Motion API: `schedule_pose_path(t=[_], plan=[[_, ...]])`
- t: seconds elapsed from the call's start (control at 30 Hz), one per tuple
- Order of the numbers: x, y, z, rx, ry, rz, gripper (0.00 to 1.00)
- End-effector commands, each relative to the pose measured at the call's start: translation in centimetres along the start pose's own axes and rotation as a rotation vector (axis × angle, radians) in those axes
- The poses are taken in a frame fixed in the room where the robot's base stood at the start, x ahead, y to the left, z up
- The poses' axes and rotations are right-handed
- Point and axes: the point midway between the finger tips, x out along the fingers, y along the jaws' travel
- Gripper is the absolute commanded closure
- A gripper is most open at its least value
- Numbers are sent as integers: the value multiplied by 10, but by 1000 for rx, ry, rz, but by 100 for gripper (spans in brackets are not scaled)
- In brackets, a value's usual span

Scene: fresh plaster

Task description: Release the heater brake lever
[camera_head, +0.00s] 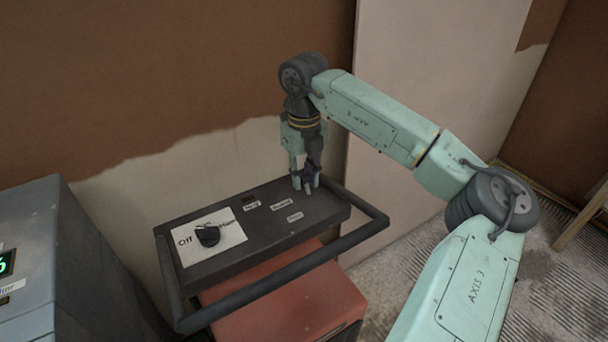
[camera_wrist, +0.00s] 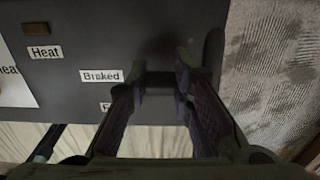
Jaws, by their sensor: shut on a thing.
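The heater (camera_head: 285,300) has a dark top panel (camera_head: 265,235) on a red body. My gripper (camera_head: 305,186) points down at the panel's right end, beside the "Braked" label (camera_head: 281,205). In the wrist view, my gripper's fingers (camera_wrist: 162,78) stand a little apart, right of the "Braked" label (camera_wrist: 101,76). They are shut on the brake lever, which is dark and mostly hidden between them; its exact angle cannot be told. A second label (camera_head: 295,217) lies nearer the front edge; in the wrist view only its first letter, "F", shows.
A black knob (camera_head: 207,235) sits on a white plate marked "Off" at the panel's left. A "Heat" label (camera_wrist: 44,52) lies below a small brown indicator (camera_wrist: 35,29). A dark tube rail (camera_head: 270,285) runs around the front. A grey cabinet (camera_head: 60,260) stands left; walls are close behind.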

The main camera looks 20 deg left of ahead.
Motion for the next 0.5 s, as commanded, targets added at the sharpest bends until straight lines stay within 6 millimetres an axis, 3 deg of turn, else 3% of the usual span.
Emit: schedule_pose_path(t=[0.5], plan=[[3, -1, -5, 0, -77, -3, 100]])
